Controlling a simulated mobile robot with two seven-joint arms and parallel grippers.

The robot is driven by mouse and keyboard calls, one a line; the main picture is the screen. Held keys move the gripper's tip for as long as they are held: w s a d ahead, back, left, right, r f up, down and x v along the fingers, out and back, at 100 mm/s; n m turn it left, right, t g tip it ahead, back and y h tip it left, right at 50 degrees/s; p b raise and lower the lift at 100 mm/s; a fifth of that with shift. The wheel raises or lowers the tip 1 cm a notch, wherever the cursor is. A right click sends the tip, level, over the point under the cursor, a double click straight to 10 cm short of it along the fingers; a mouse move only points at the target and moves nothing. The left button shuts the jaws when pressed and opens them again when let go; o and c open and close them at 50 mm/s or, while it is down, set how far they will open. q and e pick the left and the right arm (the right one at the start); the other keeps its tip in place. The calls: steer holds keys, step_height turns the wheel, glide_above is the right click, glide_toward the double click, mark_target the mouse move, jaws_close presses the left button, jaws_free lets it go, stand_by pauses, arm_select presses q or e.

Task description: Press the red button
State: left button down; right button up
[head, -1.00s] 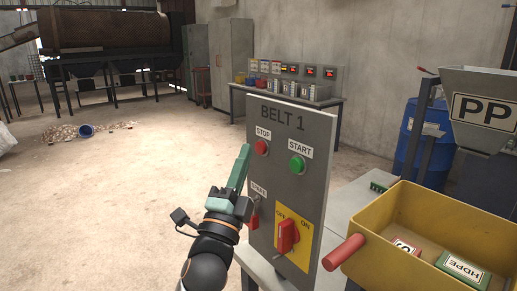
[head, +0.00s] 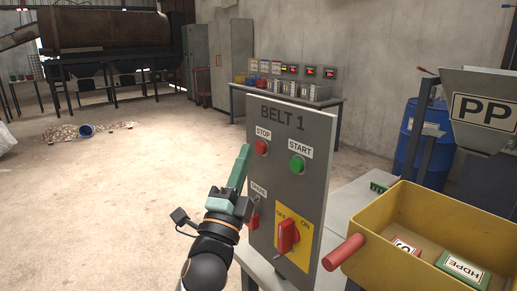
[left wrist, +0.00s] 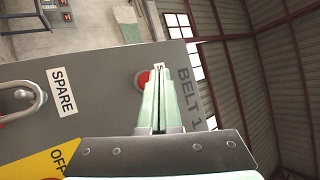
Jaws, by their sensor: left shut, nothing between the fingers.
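The red button (head: 261,147) sits under the STOP label on the grey BELT 1 panel (head: 318,150), left of the green START button (head: 297,165). My left gripper (head: 244,150) is shut and empty. Its green fingers point up beside the panel's left edge, just left of the red button in the head view. In the left wrist view the red button (left wrist: 143,79) shows partly behind the fingers (left wrist: 160,85), which cover its right side and most of its label. I cannot tell whether the tips touch the panel. My right gripper is not in view.
Below the buttons are a SPARE-labelled fitting (head: 254,215) and a red OFF/ON rotary switch (head: 288,236) on a yellow plate. A yellow bin (head: 385,240) with labelled blocks stands to the right. Open floor lies to the left.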

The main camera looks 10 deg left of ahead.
arm_select(q)
steer(key=shift+w+d, duration=0.1)
steer(key=shift+w+d, duration=0.2)
steer(key=shift+w, duration=0.05)
steer(key=shift+w+d, duration=0.25)
steer(key=shift+w, duration=0.05)
stand_by(0.8)
steer(key=shift+s+a, duration=0.55)
steer(key=shift+s, duration=0.1)
stand_by(0.3)
steer(key=s+a+p, duration=0.1)
steer(key=s, duration=0.1)
steer(key=s+a+p, duration=0.1)
steer(key=s+a, duration=0.1)
stand_by(0.4)
